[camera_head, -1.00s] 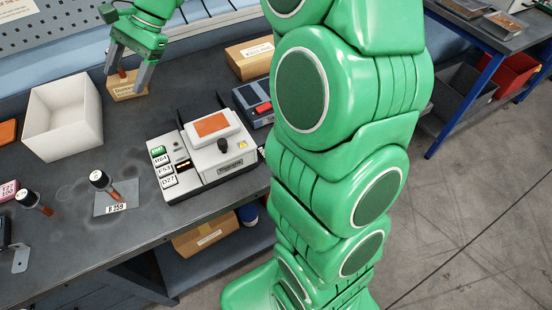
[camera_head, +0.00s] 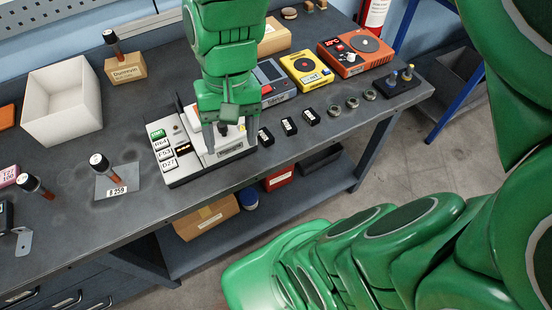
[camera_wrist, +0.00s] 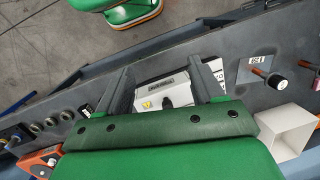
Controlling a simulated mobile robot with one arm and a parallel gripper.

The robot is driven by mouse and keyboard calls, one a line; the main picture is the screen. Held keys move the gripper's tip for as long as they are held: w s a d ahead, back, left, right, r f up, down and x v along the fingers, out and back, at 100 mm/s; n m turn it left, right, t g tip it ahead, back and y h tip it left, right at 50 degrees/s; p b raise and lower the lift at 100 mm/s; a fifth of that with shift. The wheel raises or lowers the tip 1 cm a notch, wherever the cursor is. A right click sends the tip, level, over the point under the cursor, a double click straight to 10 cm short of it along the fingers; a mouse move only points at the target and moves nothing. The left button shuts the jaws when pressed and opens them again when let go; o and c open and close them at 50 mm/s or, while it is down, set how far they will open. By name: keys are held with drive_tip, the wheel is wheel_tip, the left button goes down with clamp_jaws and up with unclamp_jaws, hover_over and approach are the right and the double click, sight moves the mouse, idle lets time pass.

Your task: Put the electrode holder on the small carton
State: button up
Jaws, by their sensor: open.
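An electrode holder (camera_head: 113,44) with a black cap and reddish-brown lower end stands, slightly tilted, on the small carton (camera_head: 126,69) at the back left of the bench in the head view. My gripper (camera_head: 228,136) is open and empty, well to the right of the carton, over the white-and-grey instrument (camera_head: 205,150). Its two fingers show apart in the wrist view (camera_wrist: 166,72) with the instrument beneath. A similar holder (camera_head: 101,163) lies at the labelled card (camera_head: 120,190), and another (camera_head: 32,184) lies farther left. The carton is not visible in the wrist view.
An open white box (camera_head: 62,135) stands left of the instrument. A larger carton (camera_head: 273,38), a yellow device (camera_head: 311,72) and an orange device (camera_head: 354,52) stand at the right. Small black blocks (camera_head: 289,126) lie near the front edge.

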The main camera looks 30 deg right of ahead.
drive_tip(key=s+d+f+n+h, duration=0.1)
drive_tip(key=s+d+f, duration=0.1)
drive_tip(key=s+d, duration=0.3)
drive_tip(key=s, duration=0.2)
drive_tip(key=shift+s+n+h, duration=0.35)
drive_tip(key=shift+n+h, duration=0.05)
